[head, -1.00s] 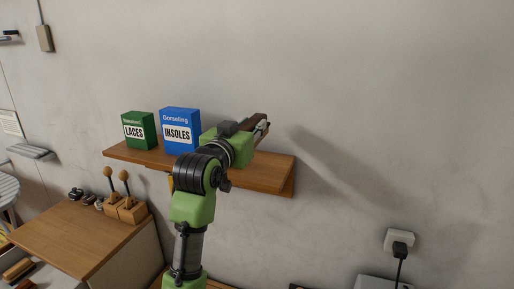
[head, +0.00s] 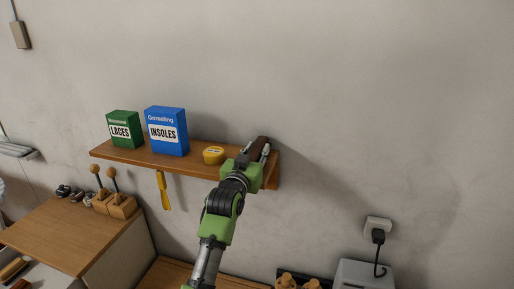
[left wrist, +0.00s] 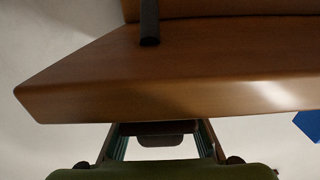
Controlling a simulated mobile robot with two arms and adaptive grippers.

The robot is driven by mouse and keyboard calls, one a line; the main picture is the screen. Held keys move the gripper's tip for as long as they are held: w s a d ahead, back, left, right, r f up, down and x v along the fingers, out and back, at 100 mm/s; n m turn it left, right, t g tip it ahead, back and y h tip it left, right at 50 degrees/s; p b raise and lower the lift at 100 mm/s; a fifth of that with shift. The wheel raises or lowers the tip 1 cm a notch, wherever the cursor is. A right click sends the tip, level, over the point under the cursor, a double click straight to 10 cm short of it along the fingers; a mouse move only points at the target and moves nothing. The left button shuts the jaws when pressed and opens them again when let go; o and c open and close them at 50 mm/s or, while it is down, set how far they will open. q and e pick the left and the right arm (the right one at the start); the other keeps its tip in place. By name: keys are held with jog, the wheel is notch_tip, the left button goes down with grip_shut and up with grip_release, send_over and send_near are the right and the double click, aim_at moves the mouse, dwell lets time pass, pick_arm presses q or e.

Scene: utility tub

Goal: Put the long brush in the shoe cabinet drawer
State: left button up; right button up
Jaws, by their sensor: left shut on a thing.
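My left gripper (head: 258,150) is at the right end of the wall shelf, shut on a dark brown piece that looks like the long brush (head: 263,143). Most of the brush is hidden by the gripper. In the left wrist view the finger pads (left wrist: 160,140) show below the wooden shelf edge, with a dark thing between them. The shoe cabinet (head: 70,238) is at the lower left with a wooden top. Its open drawer (head: 32,280) shows only in part at the picture's edge. My right gripper is not in view.
A yellow strip (head: 163,190) hangs beneath. A socket with a plug (head: 378,230) is at right.

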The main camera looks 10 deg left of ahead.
pick_arm(q)
jog(key=o, duration=0.9)
jog(key=shift+f, duration=0.15)
jog(key=shift+o, duration=1.3)
